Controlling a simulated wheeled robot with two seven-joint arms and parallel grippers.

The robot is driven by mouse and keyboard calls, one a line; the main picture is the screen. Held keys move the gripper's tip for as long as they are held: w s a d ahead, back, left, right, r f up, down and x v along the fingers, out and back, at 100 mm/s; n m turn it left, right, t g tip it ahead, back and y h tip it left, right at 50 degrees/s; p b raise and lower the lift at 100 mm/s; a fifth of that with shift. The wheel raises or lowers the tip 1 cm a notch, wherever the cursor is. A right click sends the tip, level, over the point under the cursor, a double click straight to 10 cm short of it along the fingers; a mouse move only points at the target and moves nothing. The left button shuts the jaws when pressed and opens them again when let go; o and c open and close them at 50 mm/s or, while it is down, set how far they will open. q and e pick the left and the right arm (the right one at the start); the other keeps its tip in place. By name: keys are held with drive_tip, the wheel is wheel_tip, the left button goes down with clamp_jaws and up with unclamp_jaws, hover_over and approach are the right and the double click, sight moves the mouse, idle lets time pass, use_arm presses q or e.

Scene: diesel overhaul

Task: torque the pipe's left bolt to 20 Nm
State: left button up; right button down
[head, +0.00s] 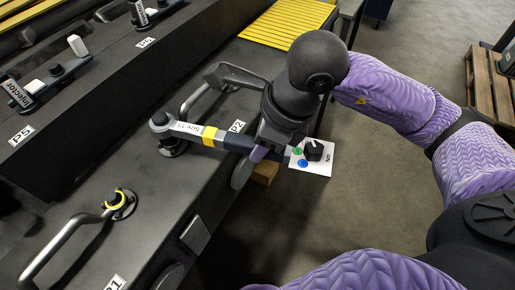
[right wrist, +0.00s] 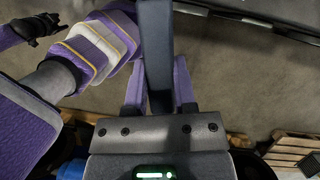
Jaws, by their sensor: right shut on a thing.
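My right gripper (head: 262,152) is shut on the handle of a torque wrench (head: 190,128), labelled "Size 19" with a yellow band. In the right wrist view the wrench's dark bar (right wrist: 157,60) runs between my purple fingers (right wrist: 158,92). The wrench's round head is over the near flange (head: 173,149) of the curved pipe (head: 194,98) by the P2 label. The head hides the bolt there, and I cannot tell whether it is seated. A card with a black knob, coloured buttons and "Nm" (head: 312,157) is at the handle end. My left gripper (right wrist: 38,27) shows small and dark.
Injectors (head: 45,82) stand on the raised block behind. A yellow ribbed surface (head: 285,22) is at the back. Open floor lies right of the engine, with a wooden pallet (head: 490,80) beyond.

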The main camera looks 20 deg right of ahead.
drive_tip(key=shift+w+d+n+b, duration=0.7)
drive_tip(key=shift+w+n, duration=0.1)
drive_tip(key=shift+w, duration=0.15)
drive_tip(key=shift+w+d+n+g+y+b, duration=0.15)
drive_tip(key=shift+w+d+n+g+b, duration=0.2)
drive_tip(key=shift+w, duration=0.2)
drive_tip(key=shift+w+d+n+g+y+b, duration=0.15)
drive_tip(key=shift+w+d+n, duration=0.1)
drive_tip(key=shift+w+n, duration=0.25)
drive_tip(key=shift+s, duration=0.1)
drive_tip(key=shift+s+a, duration=0.2)
drive_tip(key=shift+s, duration=0.1)
